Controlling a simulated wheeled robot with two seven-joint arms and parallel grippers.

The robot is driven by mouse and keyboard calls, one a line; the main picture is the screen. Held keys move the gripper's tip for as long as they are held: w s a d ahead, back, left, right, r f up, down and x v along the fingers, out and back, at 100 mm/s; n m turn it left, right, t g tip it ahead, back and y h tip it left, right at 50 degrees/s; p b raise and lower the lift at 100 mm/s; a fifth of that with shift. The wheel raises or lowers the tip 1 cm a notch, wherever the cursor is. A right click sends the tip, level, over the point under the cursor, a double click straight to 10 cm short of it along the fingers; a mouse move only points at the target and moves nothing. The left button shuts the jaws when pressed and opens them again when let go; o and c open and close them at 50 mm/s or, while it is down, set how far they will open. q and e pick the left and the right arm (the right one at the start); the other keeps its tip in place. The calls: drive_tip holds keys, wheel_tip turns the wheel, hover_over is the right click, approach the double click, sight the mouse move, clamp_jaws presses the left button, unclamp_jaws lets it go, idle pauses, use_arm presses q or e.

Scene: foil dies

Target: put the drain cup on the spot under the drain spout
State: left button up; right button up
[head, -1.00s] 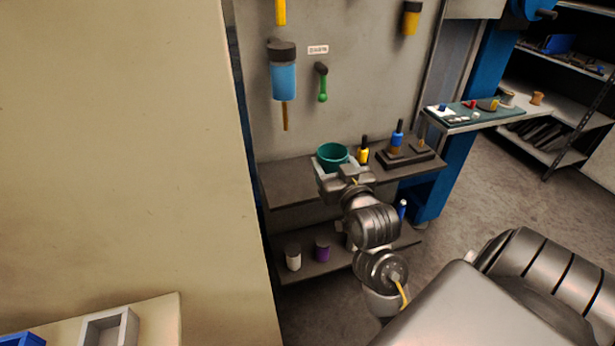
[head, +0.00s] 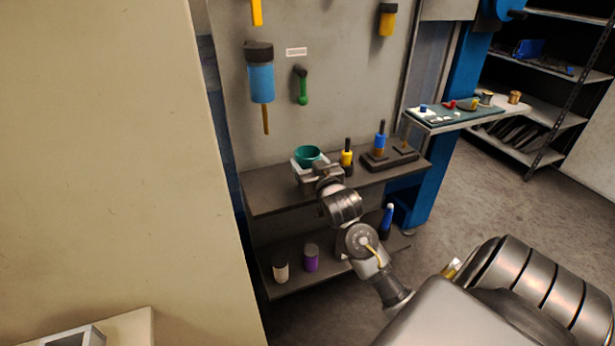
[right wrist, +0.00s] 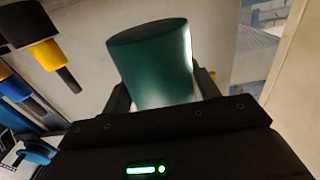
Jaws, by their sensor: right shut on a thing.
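The drain cup (head: 307,154) is a teal-green round cup. My right gripper (head: 308,164) is shut on it, with the cup above the upper shelf (head: 272,190). In the right wrist view the cup (right wrist: 155,65) stands between the two dark fingers and looks slightly tilted. On the wall hangs a blue bowl with a black top (head: 260,75). A thin brown spout (head: 266,119) points down from it, to the upper left of the cup. I cannot make out a marked spot on the shelf below the spout. My left gripper is not in view.
A green-handled lever (head: 302,88) hangs above. The upper shelf's left part is clear.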

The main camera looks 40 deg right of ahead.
drive_tip(key=shift+w+d+f, duration=0.3)
drive_tip(key=shift+w+f, duration=0.35)
drive_tip(key=shift+f, duration=0.15)
drive_tip(key=shift+w+d+f, duration=0.15)
drive_tip(key=shift+d+f, duration=0.05)
drive_tip(key=shift+f, duration=1.65)
drive_tip(key=shift+f, duration=0.1)
drive_tip(key=o, duration=1.1)
